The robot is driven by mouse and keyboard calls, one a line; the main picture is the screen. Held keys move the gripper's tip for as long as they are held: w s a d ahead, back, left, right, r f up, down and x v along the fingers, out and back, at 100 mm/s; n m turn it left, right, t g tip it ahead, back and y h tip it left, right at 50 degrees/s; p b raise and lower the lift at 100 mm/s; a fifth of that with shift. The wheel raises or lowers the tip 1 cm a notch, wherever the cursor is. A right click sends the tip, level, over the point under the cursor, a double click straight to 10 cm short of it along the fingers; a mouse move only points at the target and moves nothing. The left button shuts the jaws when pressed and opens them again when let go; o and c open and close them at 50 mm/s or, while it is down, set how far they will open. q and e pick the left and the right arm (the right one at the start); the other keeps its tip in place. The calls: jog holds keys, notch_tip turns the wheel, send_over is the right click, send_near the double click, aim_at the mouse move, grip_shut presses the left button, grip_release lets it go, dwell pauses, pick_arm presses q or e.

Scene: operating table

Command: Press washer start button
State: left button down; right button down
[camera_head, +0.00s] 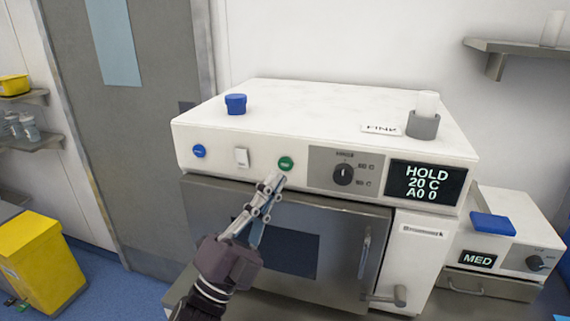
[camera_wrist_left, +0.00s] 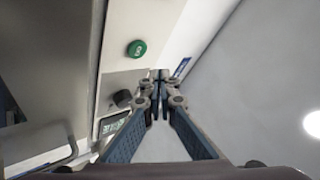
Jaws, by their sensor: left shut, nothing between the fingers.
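The washer (camera_head: 300,120) is a white box with a front panel. On the panel sit a blue button (camera_head: 199,151), a white switch (camera_head: 241,157), a green button (camera_head: 285,163), a black knob (camera_head: 343,174) and a display (camera_head: 427,182) reading HOLD, 20 C, A0 0. My left gripper (camera_head: 273,180) is shut and empty, its tips just below the green button in the head view. In the left wrist view the green button (camera_wrist_left: 137,49) is beside the closed fingertips (camera_wrist_left: 160,75), with a small visible gap. My right gripper is out of view.
The washer's grey door (camera_head: 220,205) has a dark window and a handle (camera_head: 364,252). A blue cap (camera_head: 235,104) and a grey cup (camera_head: 422,125) stand on top. A smaller machine (camera_head: 505,240) with a MED display is at right. A yellow bin (camera_head: 40,260) stands left.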

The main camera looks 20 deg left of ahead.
pick_arm(q)
jog(key=shift+s, duration=1.15)
